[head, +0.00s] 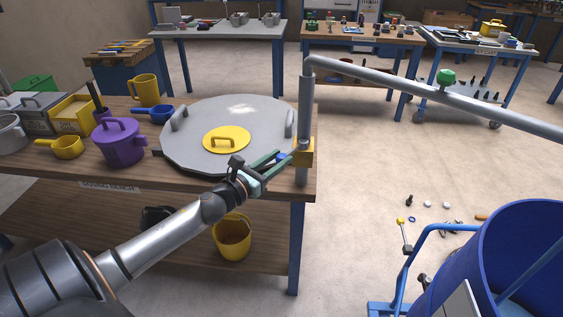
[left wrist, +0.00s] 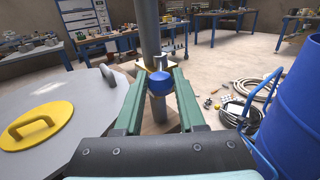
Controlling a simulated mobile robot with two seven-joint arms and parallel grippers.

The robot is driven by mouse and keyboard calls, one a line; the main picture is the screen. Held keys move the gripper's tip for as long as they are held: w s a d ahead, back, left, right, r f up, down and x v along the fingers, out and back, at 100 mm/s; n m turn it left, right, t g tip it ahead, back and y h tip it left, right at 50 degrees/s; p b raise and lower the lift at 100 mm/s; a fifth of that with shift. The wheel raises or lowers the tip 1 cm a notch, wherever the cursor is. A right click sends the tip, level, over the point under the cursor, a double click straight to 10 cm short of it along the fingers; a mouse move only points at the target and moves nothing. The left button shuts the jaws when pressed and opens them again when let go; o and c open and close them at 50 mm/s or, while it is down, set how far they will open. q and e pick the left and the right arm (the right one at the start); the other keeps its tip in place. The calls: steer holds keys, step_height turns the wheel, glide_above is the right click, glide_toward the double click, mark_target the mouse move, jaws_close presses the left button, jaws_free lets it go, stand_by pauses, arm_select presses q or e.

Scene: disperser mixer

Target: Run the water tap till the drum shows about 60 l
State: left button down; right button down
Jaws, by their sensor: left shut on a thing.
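My left gripper (head: 277,161) is at the right end of the bench, with its fingers on either side of a round blue knob (left wrist: 160,83). It is shut on this knob. The knob sits by a yellow block (head: 303,152) on an upright grey pipe (head: 305,95). From the top of this pipe a long grey pipe (head: 390,83) runs right, with a green ball (head: 446,76) at it. The blue drum (head: 520,250) stands at the lower right, partly cut off, and also shows in the left wrist view (left wrist: 296,105). No water or readable level shows.
A wooden bench (head: 60,185) holds a large grey lid (head: 185,120), a yellow lid (head: 227,140), a purple pot (head: 121,145) and yellow containers. A blue trolley frame (head: 408,265) stands beside the drum. Small items lie on the floor; much floor behind is clear.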

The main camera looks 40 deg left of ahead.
arm_select(q)
steer(key=shift+a+r, duration=0.1)
steer(key=shift+a, duration=0.1)
stand_by(0.3)
steer(key=c, duration=0.5)
jaws_free()
steer(key=s+b, duration=0.1)
steer(key=s, duration=1.1)
steer(key=shift+s+a, duration=0.2)
steer(key=shift+a, duration=0.25)
